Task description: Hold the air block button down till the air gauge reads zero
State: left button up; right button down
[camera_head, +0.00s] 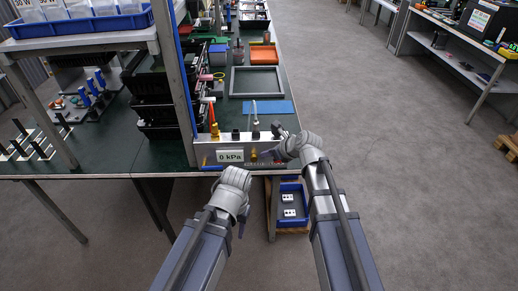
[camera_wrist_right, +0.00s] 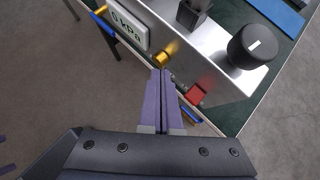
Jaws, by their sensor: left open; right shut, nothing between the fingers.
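The metal air block (camera_head: 205,153) stands at the front edge of the green table. Its gauge (camera_head: 230,156) reads 0 kPa; it also shows in the right wrist view (camera_wrist_right: 127,26). My right gripper (camera_head: 263,155) is shut and empty at the block's front. In the right wrist view its fingertips (camera_wrist_right: 161,72) are at a brass, round button-like part (camera_wrist_right: 164,59); I cannot tell whether they touch or press it. A red square part (camera_wrist_right: 197,93) sits to their right. My left gripper (camera_head: 241,226) is open and empty, below and in front of the table edge.
A black knob (camera_wrist_right: 252,46) is on the block's top. A blue bin (camera_head: 291,187) is below the table edge. Open floor lies to the right.

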jog(key=p+v, duration=0.4)
jog(key=v, duration=0.3)
jog(key=shift+s+d+r, duration=0.2)
jog(key=shift+s+d, duration=0.05)
jog(key=shift+d, duration=0.05)
jog(key=s+a+f+n+g+h, duration=0.1)
jog(key=s+f+n+g+h, duration=0.2)
jog(key=s+n, duration=0.7)
jog(key=s+a+f+n+g+h, duration=0.2)
jog(key=s+n, duration=0.8)
jog(key=n, duration=1.1)
jog(key=f+g+h, duration=0.1)
jog(key=g+h, duration=0.1)
jog(key=shift+s+f+n+g, duration=0.3)
jog(key=shift+s+f, duration=0.05)
